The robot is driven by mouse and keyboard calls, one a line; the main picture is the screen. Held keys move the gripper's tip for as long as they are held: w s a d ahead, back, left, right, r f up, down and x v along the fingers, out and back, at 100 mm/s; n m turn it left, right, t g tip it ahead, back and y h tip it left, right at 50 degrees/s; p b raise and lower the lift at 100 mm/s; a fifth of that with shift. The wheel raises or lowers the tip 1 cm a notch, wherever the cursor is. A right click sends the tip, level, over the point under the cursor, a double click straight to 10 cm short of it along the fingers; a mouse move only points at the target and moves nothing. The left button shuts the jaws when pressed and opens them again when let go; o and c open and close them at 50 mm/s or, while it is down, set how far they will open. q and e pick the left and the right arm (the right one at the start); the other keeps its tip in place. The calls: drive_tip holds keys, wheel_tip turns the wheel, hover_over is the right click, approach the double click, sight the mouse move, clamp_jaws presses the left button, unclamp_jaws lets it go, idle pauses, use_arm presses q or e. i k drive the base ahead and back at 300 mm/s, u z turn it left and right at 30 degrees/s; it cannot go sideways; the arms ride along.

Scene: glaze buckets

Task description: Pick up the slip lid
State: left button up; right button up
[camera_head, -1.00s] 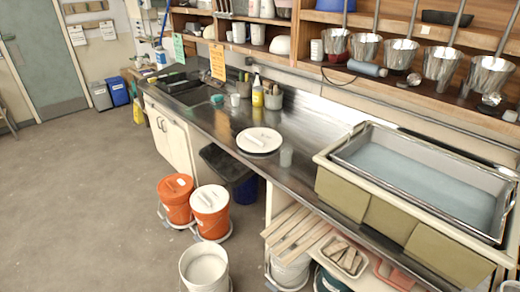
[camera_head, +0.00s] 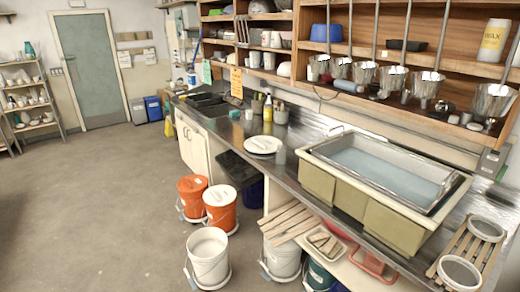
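A round white lid with a bar handle (camera_head: 264,145) lies flat on the metal counter (camera_head: 284,180), left of the sink basin; I take it to be the slip lid. An open white bucket (camera_head: 208,262) holding pale liquid stands on the floor on a wheeled base. An orange bucket with a white lid (camera_head: 220,205) and one with an orange lid (camera_head: 191,193) stand just behind it. Neither of my grippers is in view, and nothing touches the white lid.
A basin of pale bluish water (camera_head: 380,170) stands on the counter right of the lid. A yellow bottle (camera_head: 268,109) and cups stand behind the lid. Metal ladles hang above the basin (camera_head: 363,77). Wooden slats (camera_head: 290,220) jut from a low shelf. The floor at left is clear.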

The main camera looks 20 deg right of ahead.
sight(258, 145)
drive_tip(key=u, duration=0.6)
drive_tip(key=i, duration=7.05)
drive_tip(key=z, duration=5)
drive_tip(key=i, duration=0.9)
drive_tip(key=u, duration=0.15)
